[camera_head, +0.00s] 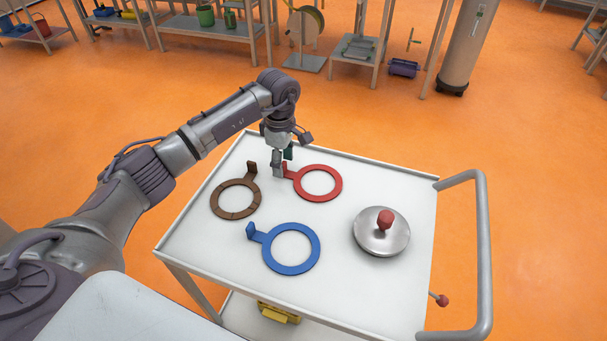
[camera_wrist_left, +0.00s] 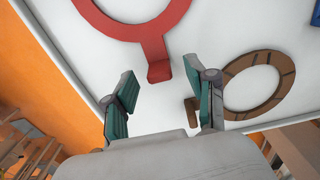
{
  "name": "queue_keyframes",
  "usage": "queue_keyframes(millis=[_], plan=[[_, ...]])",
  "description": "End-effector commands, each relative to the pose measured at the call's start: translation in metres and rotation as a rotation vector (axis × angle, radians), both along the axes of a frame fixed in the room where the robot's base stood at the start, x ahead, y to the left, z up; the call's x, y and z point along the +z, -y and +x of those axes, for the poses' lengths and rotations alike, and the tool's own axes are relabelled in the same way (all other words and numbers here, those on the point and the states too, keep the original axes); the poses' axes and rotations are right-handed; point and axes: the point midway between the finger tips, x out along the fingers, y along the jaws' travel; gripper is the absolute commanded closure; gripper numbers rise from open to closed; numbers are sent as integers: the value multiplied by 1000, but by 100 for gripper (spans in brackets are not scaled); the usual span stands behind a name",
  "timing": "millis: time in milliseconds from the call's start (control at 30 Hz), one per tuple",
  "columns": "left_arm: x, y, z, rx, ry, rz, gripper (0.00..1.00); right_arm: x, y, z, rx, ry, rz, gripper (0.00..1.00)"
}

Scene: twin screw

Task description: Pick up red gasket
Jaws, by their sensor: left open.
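The red gasket (camera_head: 334,195) is a flat ring with an upright tab, lying on the white cart top near its far edge. My left gripper (camera_head: 281,168) is at its tab, on the left side of the ring. In the left wrist view the gasket's ring (camera_wrist_left: 98,25) and tab (camera_wrist_left: 158,70) show beyond the open fingers (camera_wrist_left: 163,100). The tab lies ahead of the gap between the fingers, and nothing is held. Whether the fingers touch the tab is hidden in the head view. My right gripper is not in view.
On the cart top (camera_head: 345,290) are a brown gasket (camera_head: 228,213) at left, a blue gasket (camera_head: 309,266) at front and a round metal lid with a red knob (camera_head: 375,242) at right. A grey cart handle (camera_head: 482,250) stands at the right edge.

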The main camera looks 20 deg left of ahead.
Motion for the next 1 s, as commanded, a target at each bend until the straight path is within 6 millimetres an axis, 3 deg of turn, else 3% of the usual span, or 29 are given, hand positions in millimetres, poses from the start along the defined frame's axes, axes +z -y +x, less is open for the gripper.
queue_keyframes(millis=[167, 400, 733, 1000], plan=[[-18, 0, 0, 0, -1, 0, 44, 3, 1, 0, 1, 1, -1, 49], [-19, 0, 0, 0, 0, 0, 44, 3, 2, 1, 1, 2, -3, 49], [-19, -1, 0, 0, 0, 0, 99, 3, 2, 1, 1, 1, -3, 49], [-18, -1, 0, 0, 1, 0, 100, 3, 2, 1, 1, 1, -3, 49]])
